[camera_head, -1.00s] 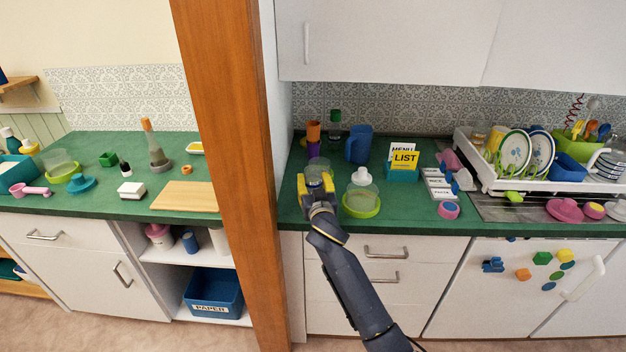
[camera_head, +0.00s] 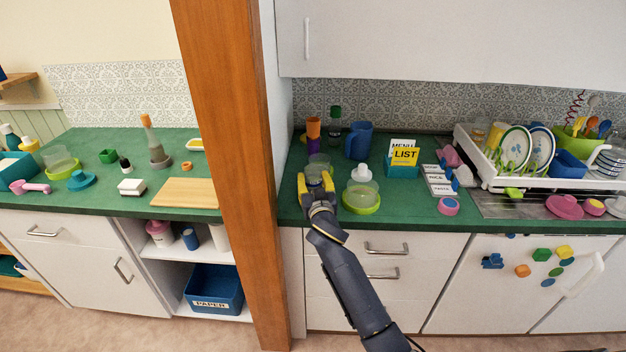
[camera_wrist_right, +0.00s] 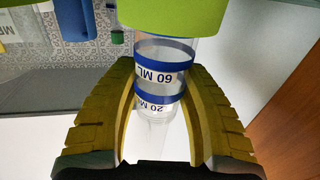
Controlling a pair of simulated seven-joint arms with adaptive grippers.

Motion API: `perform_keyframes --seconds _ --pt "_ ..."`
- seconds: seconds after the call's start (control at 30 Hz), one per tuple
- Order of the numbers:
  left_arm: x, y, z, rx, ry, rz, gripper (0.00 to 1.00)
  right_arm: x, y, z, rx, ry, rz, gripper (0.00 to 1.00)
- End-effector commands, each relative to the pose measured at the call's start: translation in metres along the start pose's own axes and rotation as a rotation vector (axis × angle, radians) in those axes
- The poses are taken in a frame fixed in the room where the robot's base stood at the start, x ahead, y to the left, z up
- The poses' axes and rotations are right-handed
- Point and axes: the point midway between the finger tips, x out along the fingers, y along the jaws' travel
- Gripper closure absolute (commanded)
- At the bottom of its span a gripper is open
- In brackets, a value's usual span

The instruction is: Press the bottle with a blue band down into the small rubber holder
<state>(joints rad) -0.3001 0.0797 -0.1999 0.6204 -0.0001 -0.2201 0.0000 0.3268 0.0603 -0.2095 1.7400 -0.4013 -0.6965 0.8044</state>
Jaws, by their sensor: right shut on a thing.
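The bottle with a blue band (camera_wrist_right: 163,72) is clear, with two blue bands marked 60 ML and 20 ML upside down in the right wrist view. My right gripper (camera_wrist_right: 160,110) has its yellow fingers shut around it. The bottle's end meets the lime-green small rubber holder (camera_wrist_right: 172,14) at the top of that view. I cannot tell how deep it sits. In the head view my right gripper (camera_head: 315,182) is over the front left of the right-hand counter, with the bottle (camera_head: 315,172) partly showing and the small holder hidden. My left gripper is not in view.
A wide lime-green ring (camera_head: 361,206) with a clear cup stands just right of the gripper. A stacked orange and purple cup (camera_head: 313,130), a blue jug (camera_head: 358,140) and a list box (camera_head: 401,170) stand behind. A wooden post (camera_head: 225,160) rises at the left.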

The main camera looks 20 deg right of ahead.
Motion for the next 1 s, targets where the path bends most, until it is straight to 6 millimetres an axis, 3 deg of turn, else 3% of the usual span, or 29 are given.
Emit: perform_keyframes --seconds 0.6,0.63,0.8,1.0 --pt "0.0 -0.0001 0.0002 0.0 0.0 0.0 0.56 -0.0002 -0.0001 0.0108 0.002 -0.001 0.0 1.0" --pt "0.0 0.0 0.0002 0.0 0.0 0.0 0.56 -0.0001 -0.0001 0.0104 0.002 0.0 0.0 0.51" --pt "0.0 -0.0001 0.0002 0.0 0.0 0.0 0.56 -0.0001 -0.0001 0.0102 0.001 0.0 0.0 0.31" --pt "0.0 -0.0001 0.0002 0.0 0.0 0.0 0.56 -0.0001 0.0 0.0102 0.001 0.0 0.0 0.31"
